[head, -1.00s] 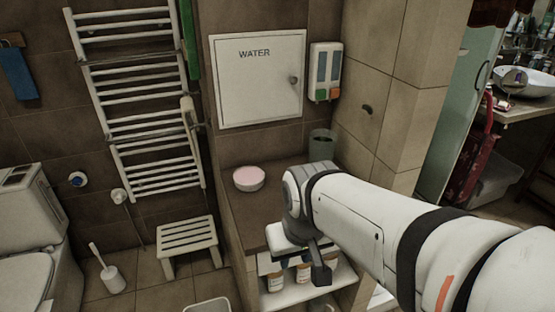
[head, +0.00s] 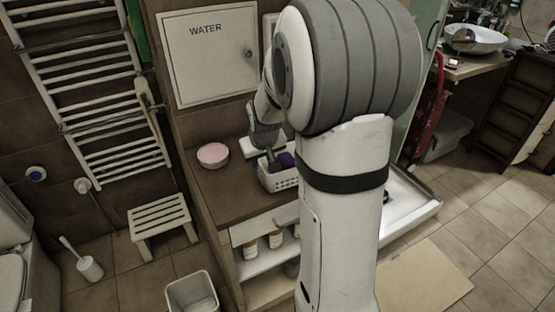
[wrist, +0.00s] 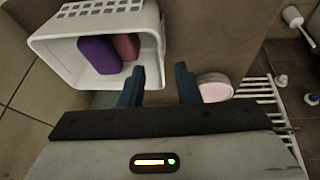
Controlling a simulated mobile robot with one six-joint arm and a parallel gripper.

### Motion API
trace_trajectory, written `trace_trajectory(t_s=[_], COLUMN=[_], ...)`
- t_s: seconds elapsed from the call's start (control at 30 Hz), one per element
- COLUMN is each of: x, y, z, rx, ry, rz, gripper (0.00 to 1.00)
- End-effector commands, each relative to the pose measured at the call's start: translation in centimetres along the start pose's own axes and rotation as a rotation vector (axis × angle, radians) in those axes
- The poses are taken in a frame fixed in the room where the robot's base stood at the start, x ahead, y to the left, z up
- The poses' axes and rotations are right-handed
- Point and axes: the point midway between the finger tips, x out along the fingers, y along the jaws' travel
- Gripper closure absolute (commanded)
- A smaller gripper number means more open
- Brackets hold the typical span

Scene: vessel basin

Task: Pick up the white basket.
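The white basket (head: 279,180) stands on the brown counter, partly hidden by my arm in the head view. In the wrist view the basket (wrist: 151,22) fills the upper left, with a purple item (wrist: 98,56) and a reddish item (wrist: 126,46) inside. My gripper (wrist: 160,67) is open, with its two dark fingers apart. The left finger overlaps the basket's near right corner in the picture, and the right finger is outside it. I cannot tell whether either finger touches the basket. In the head view my gripper (head: 270,155) is at the basket's back left side.
A bowl with a pink top (head: 213,155) stands on the counter (head: 225,195) close left of the basket. The wall with the WATER panel (head: 208,55) is behind. Bottles (head: 250,249) stand on the shelf below. A stool (head: 159,219) and a bin (head: 191,294) are on the floor.

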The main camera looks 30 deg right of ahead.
Motion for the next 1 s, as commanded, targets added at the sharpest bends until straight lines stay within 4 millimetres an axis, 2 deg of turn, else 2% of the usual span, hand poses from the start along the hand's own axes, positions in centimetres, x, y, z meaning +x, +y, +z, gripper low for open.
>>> trace_trajectory(t_s=[0.6, 0.93, 1.0], x=[7.1, 7.7, 7.7], y=[-0.1, 0.0, 0.0], z=[0.6, 0.6, 0.6], rx=[0.001, 0.002, 0.002], ry=[-0.002, 0.0, 0.0], rz=[0.0, 0.001, 0.001], gripper=[0.7, 0.7, 0.75])
